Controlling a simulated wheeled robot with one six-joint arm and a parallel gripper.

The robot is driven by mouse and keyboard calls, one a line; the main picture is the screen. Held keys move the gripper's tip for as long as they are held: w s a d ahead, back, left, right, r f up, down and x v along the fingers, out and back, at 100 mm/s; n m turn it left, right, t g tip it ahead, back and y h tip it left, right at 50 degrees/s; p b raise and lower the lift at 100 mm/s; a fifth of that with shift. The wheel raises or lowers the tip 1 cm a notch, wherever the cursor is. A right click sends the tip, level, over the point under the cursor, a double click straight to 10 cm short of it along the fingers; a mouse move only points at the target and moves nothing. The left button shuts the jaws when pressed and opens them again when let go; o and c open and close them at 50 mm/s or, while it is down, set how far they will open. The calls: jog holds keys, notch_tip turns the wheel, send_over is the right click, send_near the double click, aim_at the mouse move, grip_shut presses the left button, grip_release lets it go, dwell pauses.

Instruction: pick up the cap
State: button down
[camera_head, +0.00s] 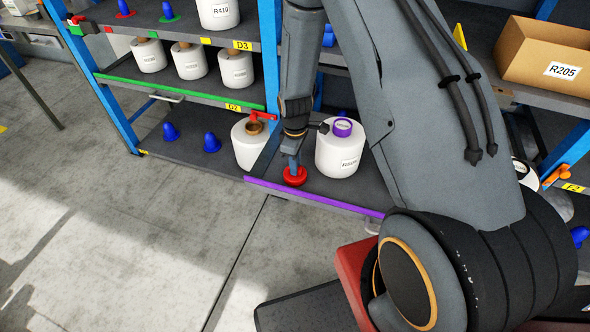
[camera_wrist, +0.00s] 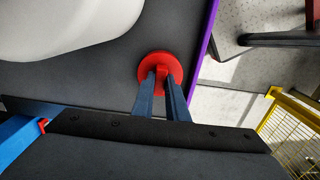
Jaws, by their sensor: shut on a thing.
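A round red cap (camera_head: 295,178) is on the dark lower shelf, close to the purple front edge. It also shows in the wrist view (camera_wrist: 160,58), with a raised red grip in its middle. My gripper (camera_head: 293,165) reaches down to the cap from above. In the wrist view the two blue fingers of my gripper (camera_wrist: 160,82) are shut on the cap's raised grip. I cannot tell whether the cap touches the shelf or is just off it.
Another white bobbin (camera_head: 250,145) stands to the left, past a blue divider. Blue cones (camera_head: 212,142) stand further left. The purple shelf edge (camera_head: 320,199) runs in front, with open floor beyond.

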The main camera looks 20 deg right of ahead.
jog(key=shift+r, duration=0.1)
notch_tip(320, 180, up, 10)
jog(key=b, duration=0.2)
jog(key=shift+b, duration=0.3)
jog(key=shift+s, duration=0.1)
